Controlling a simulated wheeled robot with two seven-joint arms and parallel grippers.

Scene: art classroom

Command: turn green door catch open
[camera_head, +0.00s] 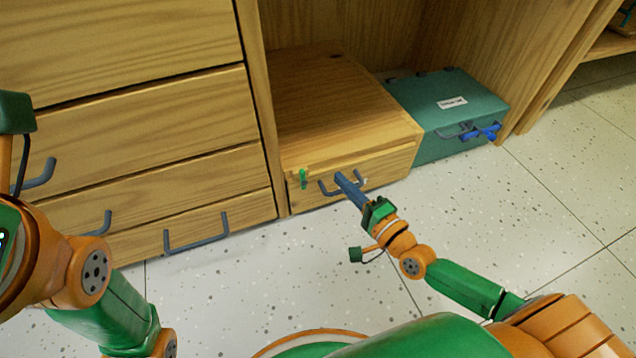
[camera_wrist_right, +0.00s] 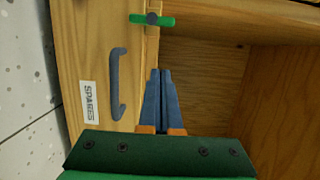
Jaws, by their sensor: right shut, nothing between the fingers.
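The green door catch (camera_head: 303,178) is a small bar on the upper left of the front of a low wooden box (camera_head: 335,100). It stands roughly upright in the head view. In the right wrist view the catch (camera_wrist_right: 165,20) lies crosswise over the seam at the panel's edge, with a dark pivot in its middle. My right gripper (camera_head: 343,178) is shut and empty, right of the catch and close to the box front. Its fingertips (camera_wrist_right: 160,74) are apart from the catch in the wrist view. My left arm shows at the left edge, its fingertips out of frame.
A grey handle (camera_wrist_right: 117,85) and a SPARES label (camera_wrist_right: 88,115) are on the box front beside my right fingers. A teal box (camera_head: 440,100) with a blue catch (camera_head: 490,132) stands to the right. Drawers with grey handles (camera_head: 196,240) stand left. The speckled floor (camera_head: 500,215) in front is clear.

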